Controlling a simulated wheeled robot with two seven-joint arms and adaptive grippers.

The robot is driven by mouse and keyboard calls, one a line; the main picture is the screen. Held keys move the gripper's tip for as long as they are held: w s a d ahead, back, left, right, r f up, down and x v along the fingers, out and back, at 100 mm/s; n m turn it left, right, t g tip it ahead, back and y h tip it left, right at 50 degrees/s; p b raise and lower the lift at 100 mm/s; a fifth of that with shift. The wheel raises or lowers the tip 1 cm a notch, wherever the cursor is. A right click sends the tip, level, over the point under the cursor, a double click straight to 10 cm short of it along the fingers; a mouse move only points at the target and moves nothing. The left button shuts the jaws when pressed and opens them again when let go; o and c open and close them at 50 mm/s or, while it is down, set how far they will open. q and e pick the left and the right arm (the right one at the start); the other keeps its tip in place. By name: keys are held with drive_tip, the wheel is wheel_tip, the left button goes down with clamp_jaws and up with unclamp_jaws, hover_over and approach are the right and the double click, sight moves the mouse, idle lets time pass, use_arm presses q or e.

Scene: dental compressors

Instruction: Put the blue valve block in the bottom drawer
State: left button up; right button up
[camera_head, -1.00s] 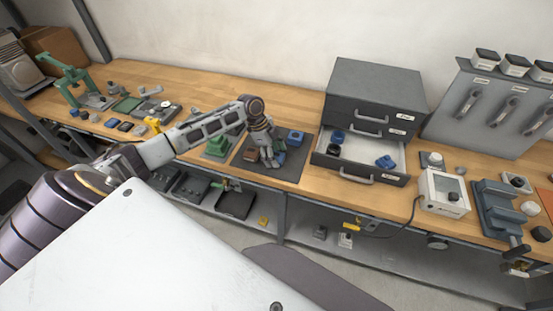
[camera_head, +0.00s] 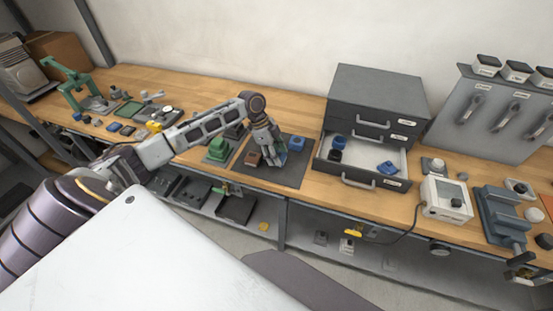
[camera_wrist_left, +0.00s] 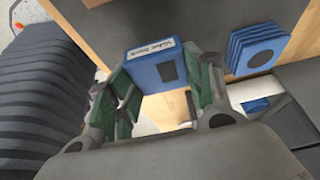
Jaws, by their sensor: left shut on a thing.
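My left gripper (camera_head: 277,158) is shut on the blue valve block (camera_wrist_left: 143,73), a blue block with a white label and a dark square recess. In the left wrist view the block sits between the green-padded fingers of the gripper (camera_wrist_left: 163,82). In the head view the gripper hangs over the dark mat (camera_head: 290,178) and mostly hides the block. The bottom drawer (camera_head: 358,182) of the grey cabinet stands open to the right of the gripper. It holds blue parts (camera_head: 387,167) and a black part (camera_head: 335,155). My right gripper is not in view.
Another blue ribbed block (camera_head: 297,143) stands on the mat, close to the held one; it also shows in the left wrist view (camera_wrist_left: 257,48). A brown block (camera_head: 253,158) and a green part (camera_head: 217,149) are to the left. A white box (camera_head: 446,199) stands right of the drawer.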

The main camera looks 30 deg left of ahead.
use_arm(q)
drive_tip(key=shift+r, duration=3.5)
drive_tip(key=shift+b, duration=0.3)
